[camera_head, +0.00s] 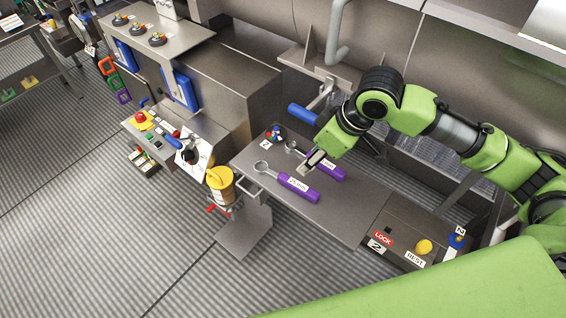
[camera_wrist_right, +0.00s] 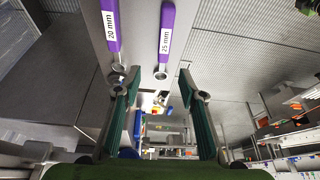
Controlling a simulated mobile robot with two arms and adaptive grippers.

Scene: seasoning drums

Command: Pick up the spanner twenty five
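The 25 mm spanner (camera_head: 296,185), with a purple handle and grey ring end, lies on the steel shelf nearer the front edge. In the right wrist view the 25 mm spanner (camera_wrist_right: 165,40) points its ring end toward the space between my fingers. A similar 20 mm spanner (camera_head: 328,167) lies behind it, partly hidden by my gripper; it also shows in the wrist view (camera_wrist_right: 113,35). My right gripper (camera_head: 312,164) is above the shelf near both spanners. In the wrist view my right gripper (camera_wrist_right: 153,82) is open and empty. My left gripper is not in view.
The steel shelf (camera_head: 340,215) has bare room right of the spanners. A box with a LOCK label and yellow button (camera_head: 424,247) stands at its right. A yellow container (camera_head: 220,185) and control panel (camera_head: 160,135) are at left. A blue-handled lever (camera_head: 303,114) is behind.

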